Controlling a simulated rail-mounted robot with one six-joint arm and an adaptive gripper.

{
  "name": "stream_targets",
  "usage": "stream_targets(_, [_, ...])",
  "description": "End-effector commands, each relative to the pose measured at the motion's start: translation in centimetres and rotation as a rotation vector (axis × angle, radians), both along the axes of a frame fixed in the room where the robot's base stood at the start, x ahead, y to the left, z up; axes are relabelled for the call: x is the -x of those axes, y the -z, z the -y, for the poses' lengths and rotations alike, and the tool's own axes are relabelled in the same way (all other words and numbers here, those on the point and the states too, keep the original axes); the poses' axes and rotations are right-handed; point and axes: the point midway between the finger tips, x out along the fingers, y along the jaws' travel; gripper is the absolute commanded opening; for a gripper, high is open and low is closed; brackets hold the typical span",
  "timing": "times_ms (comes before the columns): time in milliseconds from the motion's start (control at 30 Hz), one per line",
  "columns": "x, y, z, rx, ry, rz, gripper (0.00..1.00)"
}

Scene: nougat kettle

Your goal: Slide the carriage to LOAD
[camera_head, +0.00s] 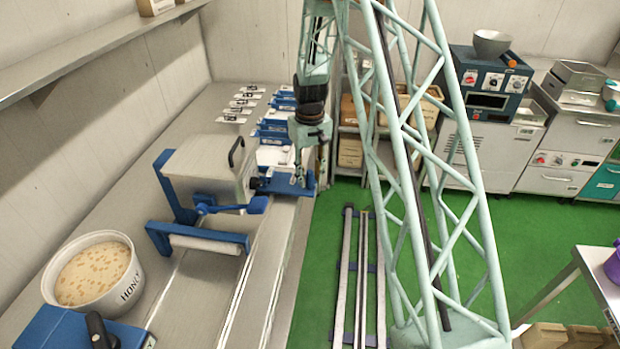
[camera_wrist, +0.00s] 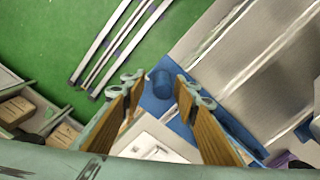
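A pale box-shaped machine body (camera_head: 205,165) with a black handle and blue frame sits on the rails of the long bench, in the head view; I cannot tell for certain that it is the carriage. A blue plate (camera_head: 305,184) projects at its right side. My gripper (camera_head: 299,178) points down above this plate. In the wrist view my gripper (camera_wrist: 158,92) is open, its two fingers apart. A short blue cylinder (camera_wrist: 162,76) shows between and just beyond the fingertips; contact is not visible. I cannot read a LOAD mark.
A white tub (camera_head: 128,287) marked HONEY and a blue box (camera_head: 65,330) stand at the near left. Blue-and-white labelled pieces (camera_head: 272,132) lie behind the machine.

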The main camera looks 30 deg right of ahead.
Motion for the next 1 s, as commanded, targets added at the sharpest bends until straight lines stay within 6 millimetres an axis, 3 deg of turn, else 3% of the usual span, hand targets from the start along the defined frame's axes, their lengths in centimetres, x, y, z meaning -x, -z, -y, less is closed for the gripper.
stream_targets(1000, [-0.1,-10.9,0.1,0.001,0.000,0.003,0.28])
